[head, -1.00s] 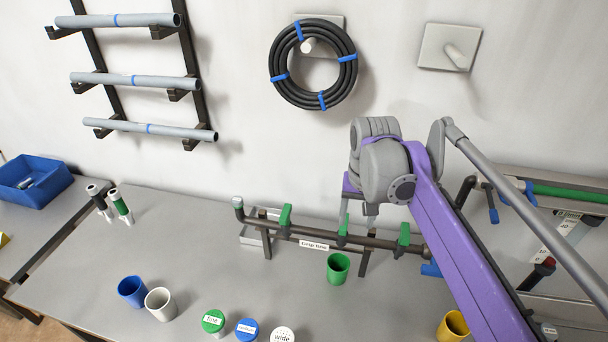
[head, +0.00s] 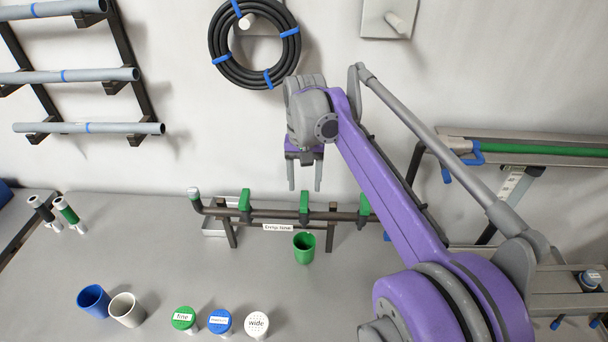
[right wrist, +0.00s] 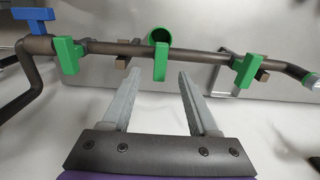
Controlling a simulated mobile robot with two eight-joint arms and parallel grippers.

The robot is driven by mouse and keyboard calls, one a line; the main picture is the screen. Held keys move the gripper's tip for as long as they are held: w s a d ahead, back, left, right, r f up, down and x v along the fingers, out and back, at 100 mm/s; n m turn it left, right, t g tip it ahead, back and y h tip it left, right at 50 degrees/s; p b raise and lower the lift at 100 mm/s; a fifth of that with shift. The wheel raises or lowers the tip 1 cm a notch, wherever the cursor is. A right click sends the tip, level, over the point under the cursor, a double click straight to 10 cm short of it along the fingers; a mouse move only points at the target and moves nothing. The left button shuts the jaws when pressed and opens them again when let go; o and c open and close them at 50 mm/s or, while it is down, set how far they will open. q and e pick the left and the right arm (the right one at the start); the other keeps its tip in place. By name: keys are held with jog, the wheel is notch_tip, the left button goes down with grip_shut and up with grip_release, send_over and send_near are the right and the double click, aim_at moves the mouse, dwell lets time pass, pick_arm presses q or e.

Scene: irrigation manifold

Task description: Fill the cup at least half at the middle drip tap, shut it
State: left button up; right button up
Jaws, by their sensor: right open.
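The middle tap's green handle (head: 304,203) also shows in the right wrist view (right wrist: 160,62), just beyond the space between my fingertips. A green cup (head: 304,248) stands upright on the table under the middle tap; its rim shows behind the pipe in the right wrist view (right wrist: 160,36). No water is visible, and the fill level cannot be told. My right gripper (head: 305,186) is open and empty, at the middle handle's top, apparently not touching it. My left gripper is not in view.
A blue cup (head: 93,299) and a white cup (head: 126,309) stand at front left. The fine (head: 184,318), medium (head: 220,321) and wide (head: 257,323) capped items stand in front. Other green handles flank the middle one (head: 245,202) (head: 365,204). Bare table lies around the green cup.

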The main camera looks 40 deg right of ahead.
aim_at(304, 199)
notch_tip(304, 199, down, 6)
jog(key=b, duration=0.2)
jog(key=shift+f+b, duration=0.25)
jog(key=shift+b, duration=0.05)
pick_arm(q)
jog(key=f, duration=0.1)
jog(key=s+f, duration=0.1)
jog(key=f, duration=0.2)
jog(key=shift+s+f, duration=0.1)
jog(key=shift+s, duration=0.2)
pick_arm(e)
jog(key=shift+c, duration=0.3)
